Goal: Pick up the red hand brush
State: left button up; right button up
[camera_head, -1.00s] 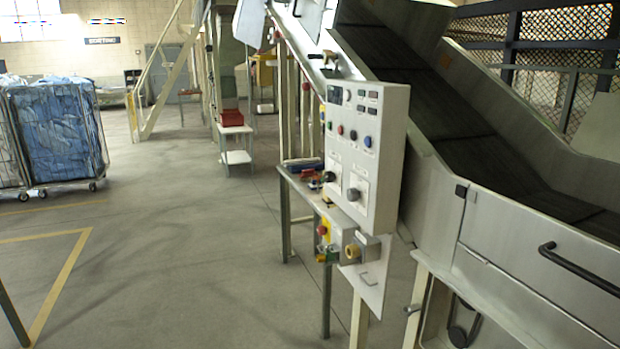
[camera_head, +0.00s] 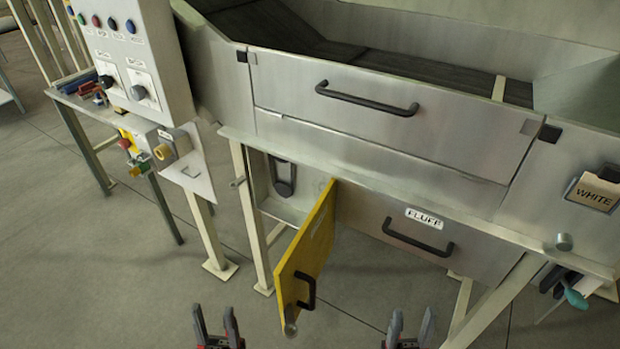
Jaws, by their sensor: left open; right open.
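I cannot make out a red hand brush for certain. Small red items (camera_head: 88,88) lie beside a blue one on a narrow side shelf (camera_head: 62,98) at the upper left, too small to identify. My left gripper (camera_head: 216,322) is open and empty at the bottom edge, left of centre. My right gripper (camera_head: 409,325) is open and empty at the bottom edge, right of centre. Both are well away from the shelf.
A yellow door (camera_head: 305,250) hangs open under the metal machine (camera_head: 400,130), between my grippers and the frame. A drawer labelled FLUFF (camera_head: 390,225) is beside it. A teal-handled object (camera_head: 576,298) is at the lower right. The floor (camera_head: 90,270) at left is clear.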

aim_at(87, 89)
jog(key=k+u, duration=0.1)
jog(key=k, duration=0.55)
jog(key=u, duration=0.4)
jog(key=i+j+u, duration=0.1)
jog(key=u, duration=0.35)
jog(key=i+u, duration=0.1)
jog(key=u, duration=0.7)
jog(key=i+l, duration=0.15)
jog(key=i, duration=0.45)
jog(key=i+l, duration=0.15)
jog(key=i, duration=0.5)
jog(key=i+l, duration=0.15)
jog(key=i, duration=0.45)
jog(key=i+l, duration=0.15)
jog(key=i, duration=0.5)
jog(key=i+j, duration=0.1)
jog(key=i, duration=2.35)
